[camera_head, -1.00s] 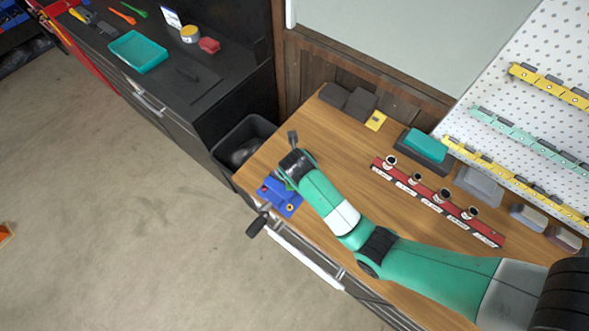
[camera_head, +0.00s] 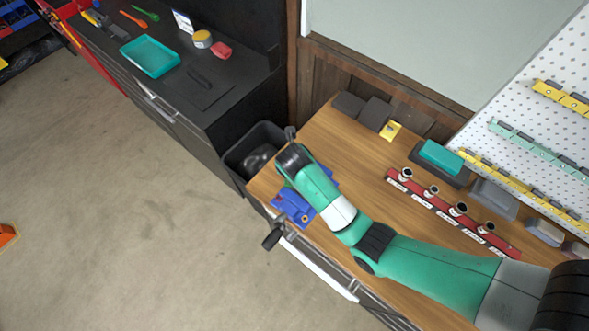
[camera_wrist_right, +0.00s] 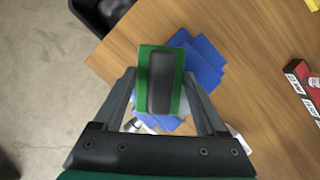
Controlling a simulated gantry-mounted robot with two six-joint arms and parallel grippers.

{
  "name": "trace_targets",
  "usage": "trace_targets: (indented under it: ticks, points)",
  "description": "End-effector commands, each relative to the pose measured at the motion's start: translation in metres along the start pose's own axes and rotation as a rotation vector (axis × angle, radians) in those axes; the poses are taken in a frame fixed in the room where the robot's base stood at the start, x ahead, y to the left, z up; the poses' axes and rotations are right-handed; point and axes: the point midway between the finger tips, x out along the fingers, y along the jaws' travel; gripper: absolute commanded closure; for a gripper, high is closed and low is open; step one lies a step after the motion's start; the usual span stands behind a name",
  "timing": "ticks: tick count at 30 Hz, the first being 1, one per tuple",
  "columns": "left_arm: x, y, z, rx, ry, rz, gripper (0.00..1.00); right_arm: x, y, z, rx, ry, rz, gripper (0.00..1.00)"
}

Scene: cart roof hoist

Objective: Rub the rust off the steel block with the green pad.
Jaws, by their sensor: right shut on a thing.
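My right gripper (camera_wrist_right: 157,85) is shut on the green pad (camera_wrist_right: 146,62), which has a dark grip along its middle. The pad is over the blue fixture (camera_wrist_right: 204,62) near the bench corner. I cannot tell whether it touches what is beneath. The steel block is not clearly visible; only a pale edge shows beside the pad, and any rust is hidden. In the head view the blue fixture (camera_head: 287,206) is partly behind my right wrist, and the pad and fingertips are hidden. My left gripper is not in view.
A black bin (camera_head: 236,160) stands beside the bench corner. A red rack (camera_head: 440,207) with several round pieces lies on the wooden bench (camera_head: 345,150). A teal block (camera_head: 441,156) sits on a dark tray. Dark blocks and a yellow item (camera_head: 391,131) are at the back.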

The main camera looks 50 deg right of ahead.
Motion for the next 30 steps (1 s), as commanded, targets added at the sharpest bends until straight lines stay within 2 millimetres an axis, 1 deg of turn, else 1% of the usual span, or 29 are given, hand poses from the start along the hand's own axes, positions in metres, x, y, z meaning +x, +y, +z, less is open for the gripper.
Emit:
trace_targets:
  ticks: [1, 18, 22, 30]
  points:
    - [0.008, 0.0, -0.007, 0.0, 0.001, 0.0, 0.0, -0.013, 0.001, 0.006, 0.0, -0.003, 0.003, 0.7]
    - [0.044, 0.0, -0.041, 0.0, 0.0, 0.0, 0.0, -0.059, 0.005, 0.024, -0.008, -0.002, 0.005, 0.7]
    - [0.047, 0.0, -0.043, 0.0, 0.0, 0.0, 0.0, -0.063, 0.005, 0.025, -0.008, -0.002, 0.006, 0.7]
    - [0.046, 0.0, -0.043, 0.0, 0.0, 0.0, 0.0, -0.062, 0.005, 0.025, -0.009, -0.003, 0.006, 0.7]
